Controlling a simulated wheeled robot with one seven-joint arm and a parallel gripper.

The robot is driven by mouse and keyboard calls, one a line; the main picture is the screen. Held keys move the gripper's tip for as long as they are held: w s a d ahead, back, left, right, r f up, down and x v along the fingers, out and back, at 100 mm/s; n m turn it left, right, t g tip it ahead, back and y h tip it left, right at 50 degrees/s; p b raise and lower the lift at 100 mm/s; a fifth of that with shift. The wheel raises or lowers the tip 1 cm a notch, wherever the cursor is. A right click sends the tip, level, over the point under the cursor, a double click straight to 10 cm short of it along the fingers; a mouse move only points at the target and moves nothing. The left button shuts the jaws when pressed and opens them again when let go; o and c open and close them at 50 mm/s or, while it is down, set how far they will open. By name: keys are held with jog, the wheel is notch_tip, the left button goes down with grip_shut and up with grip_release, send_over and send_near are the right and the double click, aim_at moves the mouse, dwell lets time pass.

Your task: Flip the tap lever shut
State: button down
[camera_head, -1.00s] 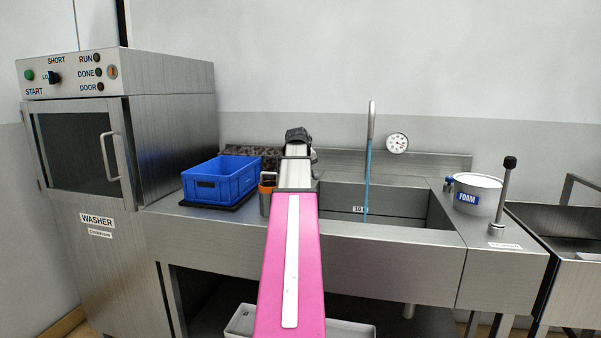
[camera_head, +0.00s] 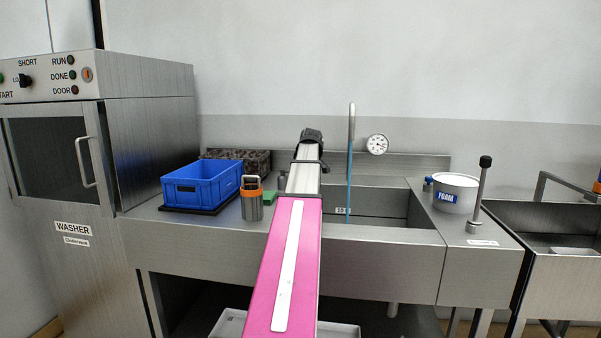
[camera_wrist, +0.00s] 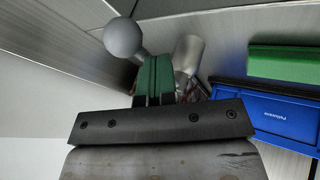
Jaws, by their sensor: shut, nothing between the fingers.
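The tap's tall spout (camera_head: 351,125) rises behind the sink, and a thin blue stream runs down from it into the basin. In the wrist view a grey ball on a short rod (camera_wrist: 122,37), which looks like the tap lever's knob, is just beyond and left of my fingertips. A metal cylinder (camera_wrist: 188,55) stands close on their right. My gripper (camera_wrist: 154,66) is shut and empty, its green pads together. I cannot tell whether it touches the rod. In the head view my arm hides the lever and my fingers.
A blue crate (camera_head: 203,186) and an orange-topped steel canister (camera_head: 252,205) stand on the counter left of my arm. A green block (camera_wrist: 283,62) shows beside the crate. Right of the sink (camera_head: 385,233) are a foam tub (camera_head: 455,190) and a black-knobbed post (camera_head: 479,195).

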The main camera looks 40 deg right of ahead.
jog(key=shift+w+d, duration=0.15)
jog(key=shift+d, duration=0.3)
dwell(0.3)
